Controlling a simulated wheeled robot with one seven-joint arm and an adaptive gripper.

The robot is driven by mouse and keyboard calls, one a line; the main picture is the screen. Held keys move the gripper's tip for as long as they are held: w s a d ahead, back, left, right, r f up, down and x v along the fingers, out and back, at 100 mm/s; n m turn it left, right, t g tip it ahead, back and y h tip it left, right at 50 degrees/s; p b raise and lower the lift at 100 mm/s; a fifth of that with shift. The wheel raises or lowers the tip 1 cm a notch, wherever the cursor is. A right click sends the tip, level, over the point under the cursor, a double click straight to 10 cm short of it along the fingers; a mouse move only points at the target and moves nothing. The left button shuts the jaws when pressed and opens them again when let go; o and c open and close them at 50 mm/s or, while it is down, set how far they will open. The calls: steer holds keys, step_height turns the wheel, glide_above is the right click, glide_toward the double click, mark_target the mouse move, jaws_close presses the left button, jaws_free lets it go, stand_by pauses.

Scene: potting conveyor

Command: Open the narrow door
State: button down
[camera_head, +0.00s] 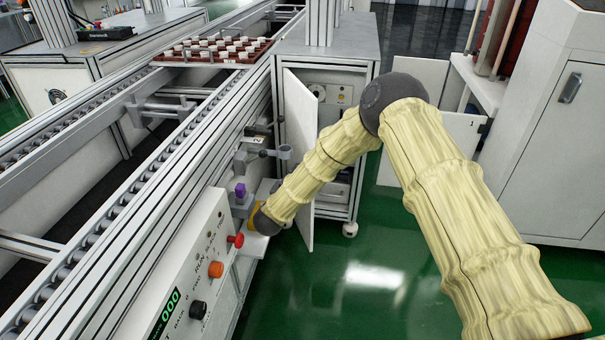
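A narrow white door panel (299,140) stands edge-on at the left side of the grey cabinet (325,50). It is swung out from the cabinet front, and the inside with a pale device (337,94) shows beside it. My arm, in a pale yellow sleeve, reaches across in front of the cabinet and covers part of the door's lower half. My gripper (263,222) is low at the left of the door, near the conveyor's side. Its fingers are mostly hidden by my wrist, so its opening and any contact do not show.
The conveyor (150,170) runs along the left with a tray of small white pots (212,49) on it. A control box (190,280) with red and orange knobs is at the lower left. A white panel marked 1 (455,135) stands right. Green floor is clear centrally.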

steer(key=shift+a+r, duration=0.1)
steer(key=c, duration=1.5)
jaws_free()
steer(key=shift+r, duration=0.1)
steer(key=shift+c, duration=0.2)
